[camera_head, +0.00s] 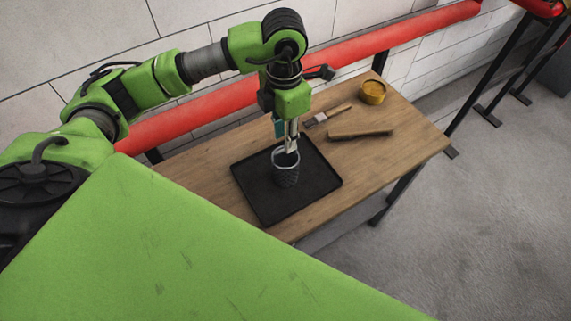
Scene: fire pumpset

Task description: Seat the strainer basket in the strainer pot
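The strainer basket (286,175), a dark grey mesh cylinder with a paler rim, stands upright on a black tray (255,205) on the wooden table. My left gripper (291,148) points straight down at the basket from above. Its fingertips are at the basket's rim and seem to overlap the opening. At this size I cannot tell whether the fingers are closed on the rim or only beside it. I cannot make out the strainer pot in this view. My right gripper is out of view.
On the wooden table (410,143) lie a brush (335,114), a wooden bar (360,132) and a yellow round container (373,92), all behind and right of the tray. A red pipe (400,30) runs along the white wall behind. Concrete floor (480,210) is clear at the right.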

